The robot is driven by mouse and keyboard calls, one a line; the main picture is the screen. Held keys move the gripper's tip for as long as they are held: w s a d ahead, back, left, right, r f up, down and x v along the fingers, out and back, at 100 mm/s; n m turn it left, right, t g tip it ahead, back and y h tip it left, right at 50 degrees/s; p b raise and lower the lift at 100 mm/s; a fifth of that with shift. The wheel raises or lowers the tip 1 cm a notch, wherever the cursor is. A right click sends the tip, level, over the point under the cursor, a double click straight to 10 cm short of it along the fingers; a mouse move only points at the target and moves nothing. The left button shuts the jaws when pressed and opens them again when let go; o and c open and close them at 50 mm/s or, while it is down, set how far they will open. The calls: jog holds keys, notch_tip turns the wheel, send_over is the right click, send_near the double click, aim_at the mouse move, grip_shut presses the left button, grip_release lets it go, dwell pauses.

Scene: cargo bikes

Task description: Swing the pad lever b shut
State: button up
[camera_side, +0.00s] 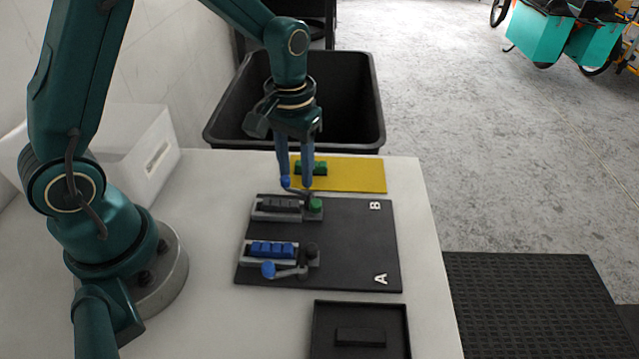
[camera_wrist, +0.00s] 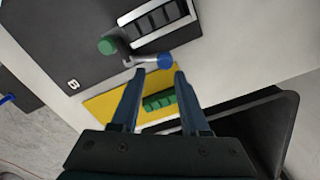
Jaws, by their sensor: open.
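Pad lever b is a thin grey arm (camera_wrist: 140,61) in the wrist view, running from a green pivot knob (camera_wrist: 107,46) to a blue ball end (camera_wrist: 165,60). It stands out at an angle from the row of dark pads (camera_wrist: 158,22) in its grey holder. In the side view the green knob (camera_side: 315,205) is by label B, and the blue ball (camera_side: 286,182) is behind the pads. My gripper (camera_side: 295,186) is open and points down at the lever. In the wrist view my fingertips (camera_wrist: 160,72) lie either side of the ball; contact cannot be told.
Label A's unit (camera_side: 284,253) has blue pads and its own blue-ended lever on the same dark board (camera_side: 350,235). A yellow mat (camera_side: 358,176) with a green block (camera_side: 311,167) lies behind. A black bin (camera_side: 362,95) stands beyond; a black tray (camera_side: 322,328) is in front.

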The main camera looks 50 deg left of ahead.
notch_tip(320, 180, up, 7)
dwell(0.8)
jog(key=s+d+r+t, duration=0.1)
jog(key=s+r+t, duration=0.25)
jog(key=r, duration=0.45)
jog(key=s+d+f+m+t, duration=0.1)
jog(key=s+f+m+t, duration=0.1)
jog(key=s, duration=0.7)
jog(key=shift+m, duration=0.5)
dwell(2.1)
